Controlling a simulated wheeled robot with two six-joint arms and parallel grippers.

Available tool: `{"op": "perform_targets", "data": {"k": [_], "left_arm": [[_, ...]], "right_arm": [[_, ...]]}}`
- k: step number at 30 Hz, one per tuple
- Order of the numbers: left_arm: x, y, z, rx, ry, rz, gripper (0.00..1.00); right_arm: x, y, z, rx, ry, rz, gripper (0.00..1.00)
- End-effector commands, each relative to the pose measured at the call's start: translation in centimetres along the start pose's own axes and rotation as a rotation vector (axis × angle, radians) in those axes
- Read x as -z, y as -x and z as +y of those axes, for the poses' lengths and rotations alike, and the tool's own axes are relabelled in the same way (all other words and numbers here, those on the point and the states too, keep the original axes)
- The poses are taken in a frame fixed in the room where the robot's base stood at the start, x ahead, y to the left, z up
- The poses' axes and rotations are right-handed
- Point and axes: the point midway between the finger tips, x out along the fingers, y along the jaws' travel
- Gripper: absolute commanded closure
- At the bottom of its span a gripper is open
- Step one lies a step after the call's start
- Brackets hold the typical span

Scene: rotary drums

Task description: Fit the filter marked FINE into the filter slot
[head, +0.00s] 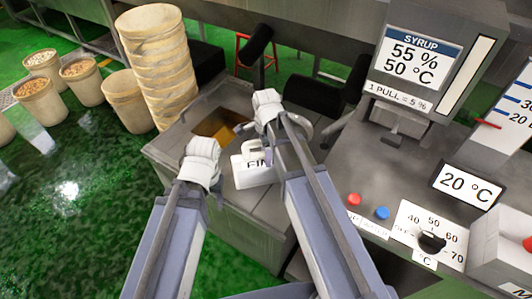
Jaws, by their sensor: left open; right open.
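A white block with a handle, the filter (243,175), stands on the grey metal counter in the middle of the head view. Its label reads "FIN", with the rest hidden behind my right arm. My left gripper (203,150) is open just left of the filter. My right gripper (267,98) is open beyond and slightly above the filter in the picture, with its arm crossing the filter's right side. I cannot tell whether either gripper touches it. A square opening with amber inside (208,125) lies in the counter behind the filter; I cannot tell whether it is the filter slot.
A syrup display (418,57) reads 55 % and 50 °C. Red (354,200) and blue (382,213) buttons and a temperature dial (432,241) are at right. Stacked tubs (160,70) and filled buckets (82,80) stand on the green floor at left.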

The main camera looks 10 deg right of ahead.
Motion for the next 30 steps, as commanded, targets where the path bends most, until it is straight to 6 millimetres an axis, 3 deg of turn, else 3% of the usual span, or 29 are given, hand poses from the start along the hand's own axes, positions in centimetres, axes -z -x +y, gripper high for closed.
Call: {"op": "perform_targets", "data": {"k": [22,30], "left_arm": [[-0.6,10.2,-1.0,0.0,0.0,0.0,0.39],[-0.7,11.9,-1.1,0.0,0.0,0.0,0.39]], "right_arm": [[0.0,10.3,0.0,0.0,0.0,0.0,0.33],[0.0,12.0,0.0,0.0,0.0,0.0,0.33]]}}
